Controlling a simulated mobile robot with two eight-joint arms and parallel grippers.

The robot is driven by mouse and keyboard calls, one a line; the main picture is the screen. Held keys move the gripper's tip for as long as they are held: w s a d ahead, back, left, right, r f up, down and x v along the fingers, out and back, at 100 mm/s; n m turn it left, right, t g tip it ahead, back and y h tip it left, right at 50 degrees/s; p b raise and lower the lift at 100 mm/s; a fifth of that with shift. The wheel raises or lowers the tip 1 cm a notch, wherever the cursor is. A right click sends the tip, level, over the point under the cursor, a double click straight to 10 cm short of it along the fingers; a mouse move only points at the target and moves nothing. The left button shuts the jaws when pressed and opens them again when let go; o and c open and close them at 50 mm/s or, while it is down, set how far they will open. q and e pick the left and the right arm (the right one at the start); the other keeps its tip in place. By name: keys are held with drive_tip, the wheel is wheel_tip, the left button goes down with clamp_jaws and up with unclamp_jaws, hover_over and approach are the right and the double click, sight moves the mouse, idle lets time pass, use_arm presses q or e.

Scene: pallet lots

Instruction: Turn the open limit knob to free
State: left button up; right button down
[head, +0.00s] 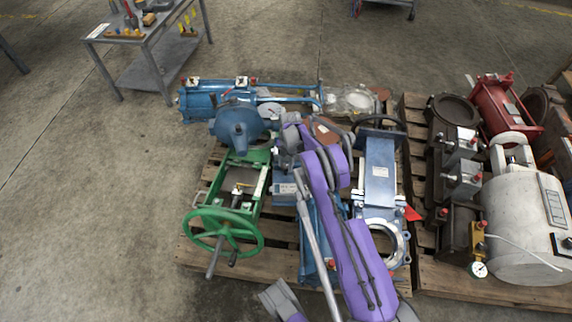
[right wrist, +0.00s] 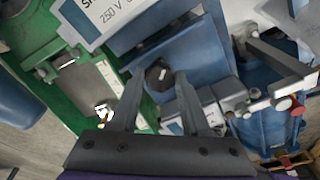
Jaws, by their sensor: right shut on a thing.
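The open limit knob is a small black knob (right wrist: 158,75) with a white mark, in the right wrist view. It sits on a blue surface beside a grey-white box with a printed label (right wrist: 105,15). My right gripper (right wrist: 158,80) has one finger on each side of it and is shut on it. No scale legible enough to read its setting shows. In the head view my right gripper (head: 285,163) reaches down at the blue valve assembly, and the knob is hidden there. A grey and purple part of my left arm (head: 280,300) shows at the bottom edge; its fingers are not clear.
A green frame with a handwheel (head: 222,236) stands left of my right arm. A blue gate valve (head: 378,185) stands close on the right. Wooden pallets (head: 270,262) carry these. A grey cylinder (head: 525,235) lies further right.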

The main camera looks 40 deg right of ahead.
drive_tip(key=n, duration=0.4)
drive_tip(key=shift+w+n, duration=0.1)
drive_tip(key=shift+n, duration=0.2)
drive_tip(key=shift+n+g, duration=0.3)
drive_tip(key=shift+n, duration=1.3)
drive_tip(key=shift+c, duration=1.9)
unclamp_jaws()
wheel_tip(320, 180, up, 11)
drive_tip(key=w+d+p, duration=0.1)
drive_tip(key=p, duration=0.1)
drive_tip(key=shift+w+f, duration=0.15)
drive_tip(key=shift+d, duration=0.1)
